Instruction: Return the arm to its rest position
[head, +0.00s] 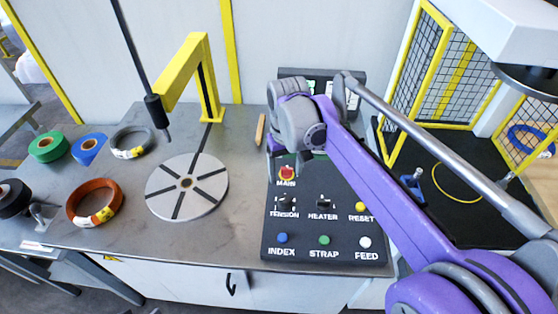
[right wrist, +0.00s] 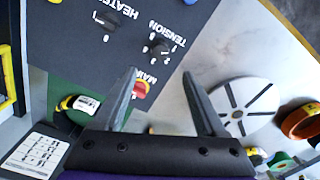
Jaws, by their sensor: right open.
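My right arm, purple and grey, reaches in from the lower right of the head view across the control panel (head: 310,225). Its gripper (head: 273,160) is above the panel's upper left, near the red MAIN knob (head: 287,174), and is mostly hidden by the wrist. In the right wrist view the two dark fingers (right wrist: 163,85) are spread apart with nothing held between them. The red MAIN knob (right wrist: 140,90) shows beside one finger, with the TENSION knob (right wrist: 158,47) beyond. My left gripper is in neither view.
A grey turntable (head: 187,186) stands left of the panel, below a yellow post arm (head: 192,70). An orange coil (head: 95,202), a grey coil (head: 132,142), and green (head: 48,147) and blue rolls (head: 89,148) lie farther left. A yellow-framed mesh cage (head: 440,75) stands right.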

